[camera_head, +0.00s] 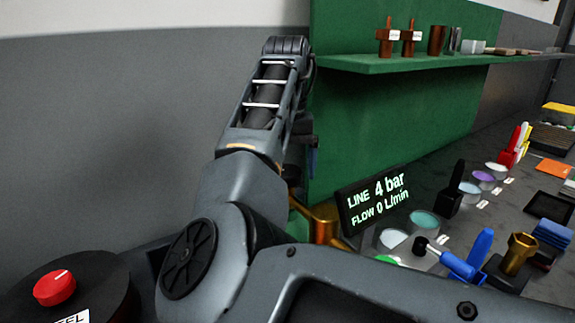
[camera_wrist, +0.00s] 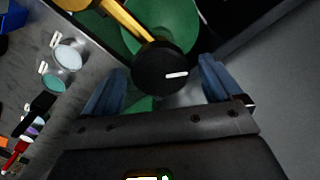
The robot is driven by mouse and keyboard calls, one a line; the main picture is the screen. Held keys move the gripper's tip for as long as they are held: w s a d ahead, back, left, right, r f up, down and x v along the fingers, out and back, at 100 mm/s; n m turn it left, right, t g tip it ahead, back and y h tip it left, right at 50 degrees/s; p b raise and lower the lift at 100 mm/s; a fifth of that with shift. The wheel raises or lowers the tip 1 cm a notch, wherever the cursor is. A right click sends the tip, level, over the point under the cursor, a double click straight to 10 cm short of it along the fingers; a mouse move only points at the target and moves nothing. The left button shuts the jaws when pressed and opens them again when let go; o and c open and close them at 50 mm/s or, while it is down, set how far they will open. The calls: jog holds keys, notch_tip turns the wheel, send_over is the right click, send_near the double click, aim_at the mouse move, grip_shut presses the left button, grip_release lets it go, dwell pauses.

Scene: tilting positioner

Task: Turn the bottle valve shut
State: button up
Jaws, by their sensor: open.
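A black round knob (camera_wrist: 158,72) with a white line on its face sits between my gripper's fingers in the wrist view; it looks like the bottle valve. A green rounded body (camera_wrist: 172,22), perhaps the bottle, lies behind it, with a brass pipe (camera_wrist: 122,15) beside it. My gripper (camera_wrist: 162,66) is open, one blue finger on each side of the knob, with gaps visible to both. In the head view my arm hides the knob and most of my gripper; a brass part (camera_head: 322,222) shows beside the arm.
A display (camera_head: 375,200) reads line 4 bar, flow 0 L/min. A red knob (camera_head: 54,287) on a dark round housing stands at lower left. Small pots, a blue-handled tool (camera_head: 460,266) and a brass bolt (camera_head: 519,252) crowd the bench at right. A green shelf (camera_head: 400,64) runs above.

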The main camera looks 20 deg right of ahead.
jog(key=shift+f, duration=0.1)
jog(key=c, duration=1)
jog(key=shift+c, duration=0.2)
jog(key=m, duration=0.5)
jog(key=shift+m, duration=0.4)
jog(key=m, duration=0.5)
jog(key=shift+m, duration=0.3)
jog(key=o, duration=1)
